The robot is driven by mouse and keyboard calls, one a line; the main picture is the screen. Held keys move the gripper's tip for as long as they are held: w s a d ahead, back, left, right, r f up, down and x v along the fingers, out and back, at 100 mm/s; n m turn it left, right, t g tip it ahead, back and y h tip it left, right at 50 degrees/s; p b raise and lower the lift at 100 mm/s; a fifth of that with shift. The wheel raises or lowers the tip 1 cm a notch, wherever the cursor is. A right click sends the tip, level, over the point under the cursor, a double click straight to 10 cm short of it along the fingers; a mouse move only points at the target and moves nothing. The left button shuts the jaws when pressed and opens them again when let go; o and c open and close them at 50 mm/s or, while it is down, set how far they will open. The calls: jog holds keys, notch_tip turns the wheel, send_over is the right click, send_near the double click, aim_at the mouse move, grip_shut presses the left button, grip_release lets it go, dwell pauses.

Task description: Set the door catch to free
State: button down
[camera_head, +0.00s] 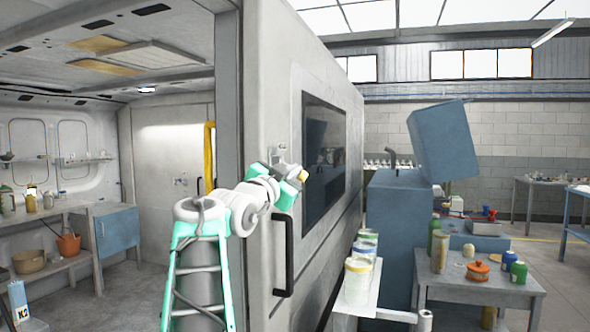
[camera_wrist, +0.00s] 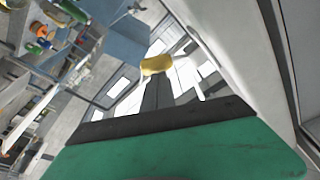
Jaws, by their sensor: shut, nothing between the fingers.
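A large grey door (camera_head: 262,60) stands open in the middle of the head view, with a dark window and a black bar handle (camera_head: 284,262). A small grey fitting (camera_head: 281,146) sits on the door face above the handle, partly behind my wrist; it may be the catch, but its setting cannot be read. My gripper (camera_head: 303,175) is beside the door face, close to this fitting and left of the window; contact cannot be told. In the wrist view my gripper (camera_wrist: 156,66) shows yellow tips together, with nothing between them. No catch is recognisable there.
A narrow shelf with several jars (camera_head: 362,268) stands right of the door. Beyond are a blue machine (camera_head: 398,215) and a table (camera_head: 470,290) with jars and an orange pot. Left of the door is a room with shelves and a blue cabinet (camera_head: 117,234).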

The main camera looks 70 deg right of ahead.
jog(key=shift+f, duration=0.25)
jog(key=s+a+b, duration=0.1)
jog(key=a+b, duration=0.2)
jog(key=a, duration=1)
jog(key=w+a+f+n+t+y+p, duration=0.2)
jog(key=w+a+f+n+t+y, duration=0.15)
jog(key=w, duration=0.35)
jog(key=w+a+f+n+t+y+p, duration=0.25)
jog(key=w+f+n+t, duration=0.2)
jog(key=w, duration=0.35)
jog(key=w+a+f+n+y+p, duration=0.1)
jog(key=w+a+f+n+y, duration=0.15)
jog(key=a+f, duration=0.25)
jog(key=w+a+f+n+t+y+p, duration=0.1)
jog(key=w+a+f+n+y, duration=0.15)
jog(key=a+f, duration=0.25)
jog(key=w+a+f+n+y+p, duration=0.1)
jog(key=w+a+f+n+y, duration=0.15)
jog(key=a+f, duration=0.25)
jog(key=s+a+f+n+g+y+p, duration=0.2)
jog(key=s+a+f, duration=0.4)
jog(key=a+f, duration=0.3)
jog(key=s+a+f+n+g+y+p, duration=0.2)
jog(key=s+a+f+n, duration=0.4)
jog(key=a, duration=0.7)
notch_tip(320, 180, down, 3)
jog(key=shift+s+a+r+n+g+y, duration=0.15)
jog(key=shift+s+n+g+y, duration=0.2)
jog(key=shift+n+g+y, duration=0.65)
